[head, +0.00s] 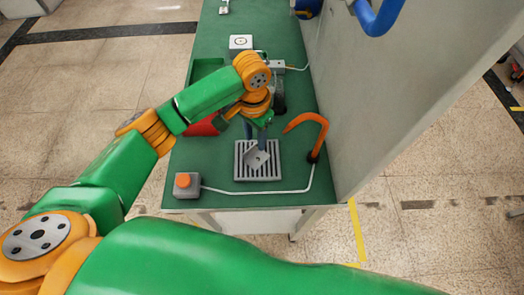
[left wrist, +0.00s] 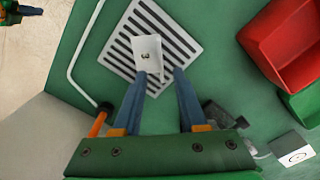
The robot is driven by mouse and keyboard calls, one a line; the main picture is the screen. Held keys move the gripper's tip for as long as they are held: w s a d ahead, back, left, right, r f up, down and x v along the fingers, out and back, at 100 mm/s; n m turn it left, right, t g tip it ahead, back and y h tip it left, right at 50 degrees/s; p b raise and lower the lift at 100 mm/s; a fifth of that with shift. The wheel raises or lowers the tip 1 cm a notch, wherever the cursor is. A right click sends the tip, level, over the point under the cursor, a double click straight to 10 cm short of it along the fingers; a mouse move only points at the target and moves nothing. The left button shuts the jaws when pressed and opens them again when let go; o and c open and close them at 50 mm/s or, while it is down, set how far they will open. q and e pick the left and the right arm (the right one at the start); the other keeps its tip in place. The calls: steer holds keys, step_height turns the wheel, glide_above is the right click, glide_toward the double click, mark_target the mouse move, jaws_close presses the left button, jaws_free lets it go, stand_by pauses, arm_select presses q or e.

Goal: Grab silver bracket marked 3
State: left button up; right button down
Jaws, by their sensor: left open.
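The silver bracket marked 3 (head: 257,159) lies on a slotted grey rack (head: 242,174) near the front of the green table. In the left wrist view the bracket (left wrist: 148,53) shows a dark 3 on its face, with slats of the rack (left wrist: 182,45) around it. My left gripper (head: 258,146) is open just above the bracket. In the left wrist view its blue fingertips (left wrist: 160,76) stand apart near the lower end of the bracket, which is not gripped. My right gripper is not in view.
An orange-topped button box (head: 187,187) sits at the table's front left, with a white cable. An orange hooked handle (head: 310,128) stands to the right of the rack. Red (left wrist: 290,40) and green bins lie nearby. A grey wall (head: 395,90) bounds the table's right side.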

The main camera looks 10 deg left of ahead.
mark_target(254, 145)
arm_select(q)
steer(key=f, duration=0.2)
steer(key=a+f, duration=0.1)
steer(key=shift+s+a+f, duration=0.1)
steer(key=shift+s, duration=0.2)
steer(key=shift+w+f, duration=0.1)
steer(key=shift+f, duration=0.2)
steer(key=shift+w+d, duration=0.1)
steer(key=shift+d, duration=0.4)
steer(key=shift+a, duration=0.1)
jaws_close()
steer(key=shift+a, duration=0.1)
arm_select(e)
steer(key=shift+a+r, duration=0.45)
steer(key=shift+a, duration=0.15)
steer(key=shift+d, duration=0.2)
